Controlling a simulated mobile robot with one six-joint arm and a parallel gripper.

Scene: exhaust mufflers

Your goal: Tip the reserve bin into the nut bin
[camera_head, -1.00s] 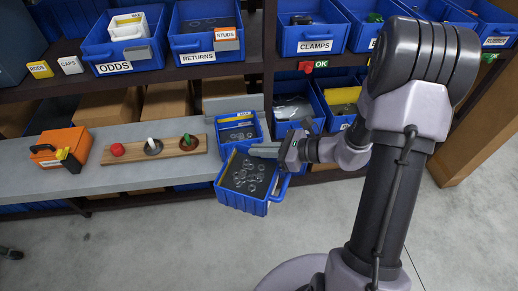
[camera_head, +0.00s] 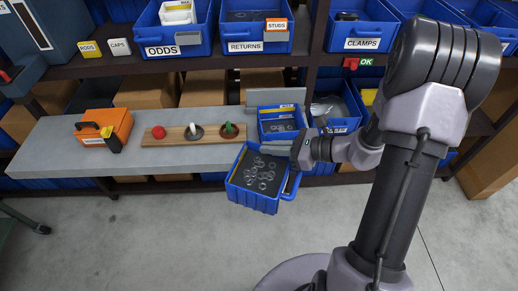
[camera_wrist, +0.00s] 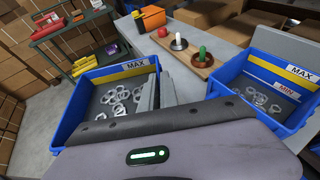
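A blue bin (camera_head: 237,180) holding several metal nuts hangs in the air in front of the bench edge. I take it as the reserve bin; its own name is not readable. My gripper (camera_head: 276,149) is shut on its wall. In the wrist view this bin (camera_wrist: 66,125) is at left, with a MAX label and my fingers (camera_wrist: 158,90) at its right wall. A second blue bin (camera_head: 262,131), apparently the nut bin, stands on the bench behind. It shows at right in the wrist view (camera_wrist: 232,72), with MAX and MIN bands and several nuts inside.
The grey bench (camera_head: 60,155) carries an orange case (camera_head: 105,128) and a wooden board (camera_head: 175,138) with red, white and green-topped pieces. Shelves with labelled blue bins, such as RETURNS (camera_head: 245,48), rise behind. The floor in front is clear.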

